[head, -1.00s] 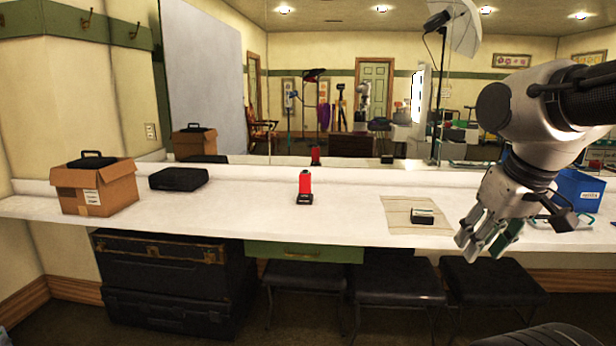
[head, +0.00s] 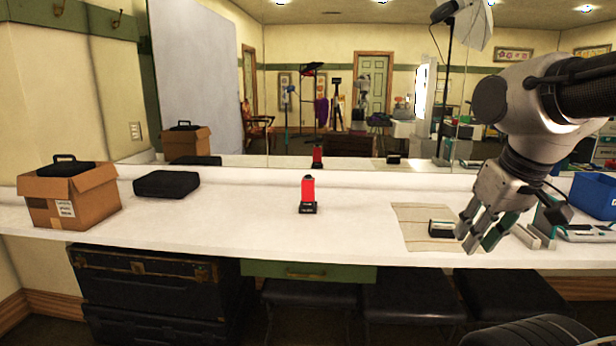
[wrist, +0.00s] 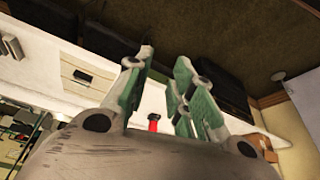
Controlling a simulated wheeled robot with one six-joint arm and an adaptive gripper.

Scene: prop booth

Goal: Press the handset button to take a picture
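A red upright object on a black base (head: 308,190) stands on the white counter near the middle; it also shows between my fingers in the wrist view (wrist: 153,122). A small dark block with a pale front (head: 441,228) lies on a beige mat (head: 412,213) to its right. I cannot tell which of these is the handset, and no button is clear to see. My gripper (head: 482,235) is open and empty, its fingers pointing down by the counter's front edge, just right of the small block in the head view. In the wrist view the fingers (wrist: 163,85) are spread apart.
A cardboard box (head: 93,207) and a black case (head: 166,184) are on the counter's left. A blue bin (head: 594,195) stands at the right. Dark trunks (head: 150,290) and stools (head: 413,290) are below. A mirror lines the back.

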